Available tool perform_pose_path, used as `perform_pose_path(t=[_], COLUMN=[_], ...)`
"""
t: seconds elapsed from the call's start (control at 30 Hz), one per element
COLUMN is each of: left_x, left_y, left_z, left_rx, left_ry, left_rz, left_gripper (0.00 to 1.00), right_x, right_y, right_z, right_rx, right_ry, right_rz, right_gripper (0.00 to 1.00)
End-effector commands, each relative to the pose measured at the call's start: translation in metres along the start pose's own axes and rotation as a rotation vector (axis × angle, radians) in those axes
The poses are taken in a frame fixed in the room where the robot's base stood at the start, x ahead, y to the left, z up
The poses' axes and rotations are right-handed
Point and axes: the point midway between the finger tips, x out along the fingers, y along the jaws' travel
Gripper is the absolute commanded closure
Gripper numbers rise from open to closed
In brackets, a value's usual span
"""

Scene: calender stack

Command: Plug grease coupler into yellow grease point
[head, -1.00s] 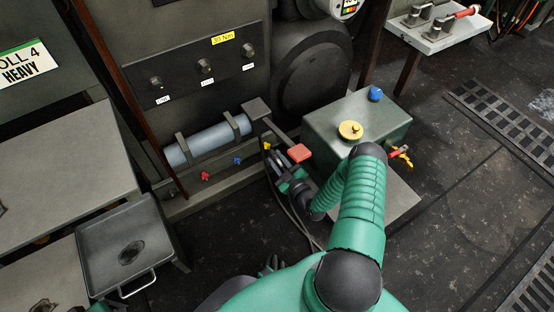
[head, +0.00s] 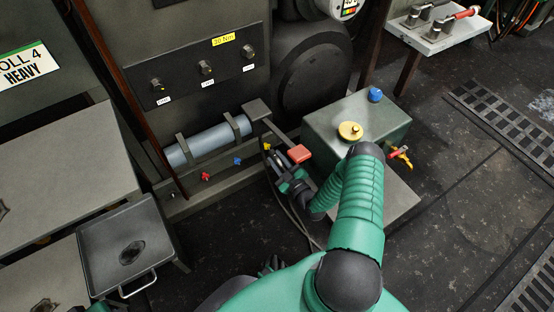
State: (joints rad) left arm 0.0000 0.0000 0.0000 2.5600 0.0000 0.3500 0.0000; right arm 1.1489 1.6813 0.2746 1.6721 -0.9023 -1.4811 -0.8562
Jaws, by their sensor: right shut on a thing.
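The yellow grease point (head: 267,146) is a small fitting low on the machine's base, at the right end of a row with a blue point (head: 237,160) and a red point (head: 206,177). My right gripper (head: 278,163) is just below and right of the yellow point, shut on the grease coupler. The coupler is dark and mostly hidden by the fingers. A dark hose (head: 292,217) hangs down from it. I cannot tell whether the coupler touches the yellow point. My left gripper (head: 272,265) shows only as a small dark part at the bottom, and its jaws are unclear.
A grey cylinder (head: 210,140) lies above the points. A red pedal-like block (head: 299,153) juts out close to my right gripper. A green-grey tank (head: 333,117) with a yellow cap (head: 350,131) stands right. A grey tray (head: 103,240) is at lower left.

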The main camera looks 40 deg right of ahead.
Motion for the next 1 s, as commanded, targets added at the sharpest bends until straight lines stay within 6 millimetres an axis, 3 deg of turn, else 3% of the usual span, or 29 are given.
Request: perform_pose_path(t=[1.0], left_x=[0.005], left_y=[0.000], left_z=[0.001], left_rx=[0.000], left_ry=[0.000], left_rz=[0.000], left_gripper=[0.64], right_x=[0.021], right_y=[0.000], right_z=[0.000], right_rx=[-0.001], right_ry=[0.002], right_rz=[0.001], right_gripper=[1.00])
